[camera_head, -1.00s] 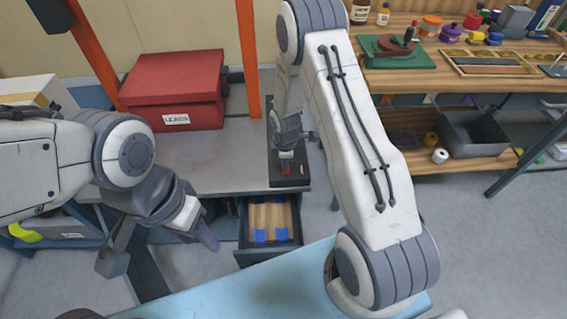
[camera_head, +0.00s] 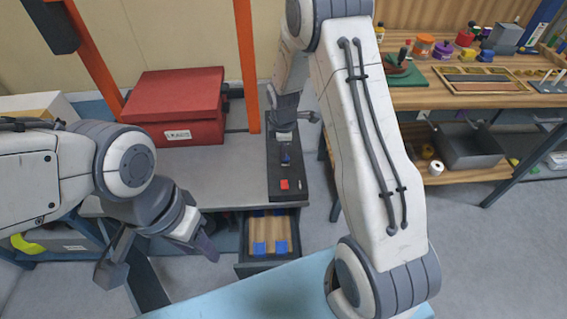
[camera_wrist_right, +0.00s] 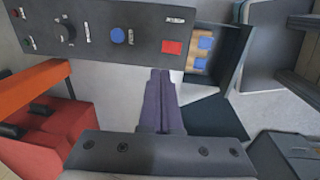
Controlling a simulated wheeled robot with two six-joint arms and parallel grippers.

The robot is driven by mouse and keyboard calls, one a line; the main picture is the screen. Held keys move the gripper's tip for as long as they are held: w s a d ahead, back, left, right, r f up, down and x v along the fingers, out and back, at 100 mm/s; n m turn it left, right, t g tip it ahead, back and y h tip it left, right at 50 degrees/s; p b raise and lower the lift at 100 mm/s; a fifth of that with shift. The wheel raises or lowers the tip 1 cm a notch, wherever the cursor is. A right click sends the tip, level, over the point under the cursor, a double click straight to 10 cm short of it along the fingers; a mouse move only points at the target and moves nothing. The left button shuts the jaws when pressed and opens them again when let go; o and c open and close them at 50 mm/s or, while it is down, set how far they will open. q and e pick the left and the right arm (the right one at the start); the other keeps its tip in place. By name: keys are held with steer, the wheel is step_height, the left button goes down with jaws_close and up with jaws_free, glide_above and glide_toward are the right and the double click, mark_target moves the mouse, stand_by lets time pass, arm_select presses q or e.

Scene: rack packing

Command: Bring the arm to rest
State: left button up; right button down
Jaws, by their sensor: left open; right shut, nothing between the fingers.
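My left gripper (camera_head: 158,258) is open and empty, over the floor in front of the grey bench in the head view. My right arm reaches down from the upper middle. Its gripper (camera_head: 286,157) is small in the head view, above the dark control panel (camera_head: 275,180). In the right wrist view the purple fingers of my right gripper (camera_wrist_right: 160,100) are shut together with nothing between them. They point toward the panel (camera_wrist_right: 90,35), whose red square (camera_wrist_right: 172,47) and blue knob (camera_wrist_right: 118,36) show. The fingers appear apart from the panel.
An open drawer (camera_head: 241,258) with blue-ended wooden pieces sits below the panel. A red box (camera_head: 172,95) stands on the grey bench (camera_head: 225,180), near an orange post (camera_head: 246,65). A wooden workbench (camera_head: 425,97) with jars stands at right. A light blue surface (camera_head: 250,295) lies in front.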

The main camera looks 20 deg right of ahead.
steer(key=shift+r, duration=0.6)
steer(key=s+a+r+m, duration=0.3)
steer(key=s+a+r, duration=0.6)
steer(key=a+r, duration=0.25)
steer(key=s+a+r+m, duration=0.2)
steer(key=s+r, duration=0.1)
steer(key=s, duration=0.7)
steer(key=s+a+r+m+g+y, duration=0.1)
steer(key=s+a+r+m, duration=0.1)
steer(key=s, duration=0.8)
steer(key=shift+s+a+r, duration=0.35)
steer(key=shift+a+r, duration=0.05)
steer(key=shift+r, duration=0.25)
steer(key=shift+a, duration=0.1)
